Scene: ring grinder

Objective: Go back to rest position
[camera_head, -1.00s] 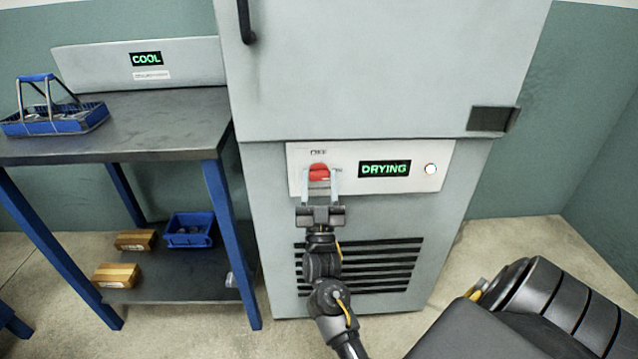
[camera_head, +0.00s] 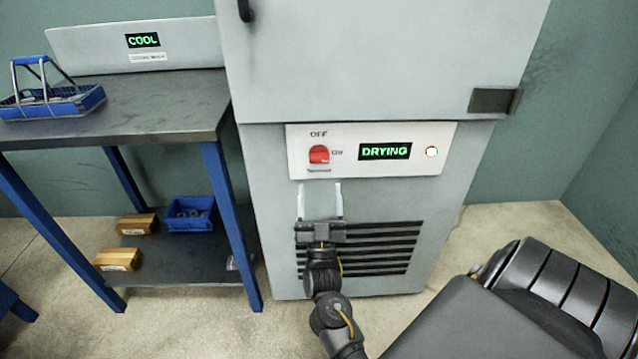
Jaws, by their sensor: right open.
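My right gripper (camera_head: 320,205) is open and empty in the head view, its two pale fingers pointing up. It is in front of the lower cabinet, just below the white control panel (camera_head: 433,165). The red switch (camera_head: 319,154) on the panel shows clear above the fingertips, apart from them, with OFF and ON labels beside it. The green display (camera_head: 385,151) reads DRYING. My left gripper is not in view.
The grey cabinet (camera_head: 380,60) has a vent (camera_head: 385,250) behind my gripper. A dark-topped workbench (camera_head: 160,110) at the left holds a blue carrier (camera_head: 50,103). A blue bin (camera_head: 188,214) and wooden blocks (camera_head: 118,259) are on its lower shelf. Floor is bare at right.

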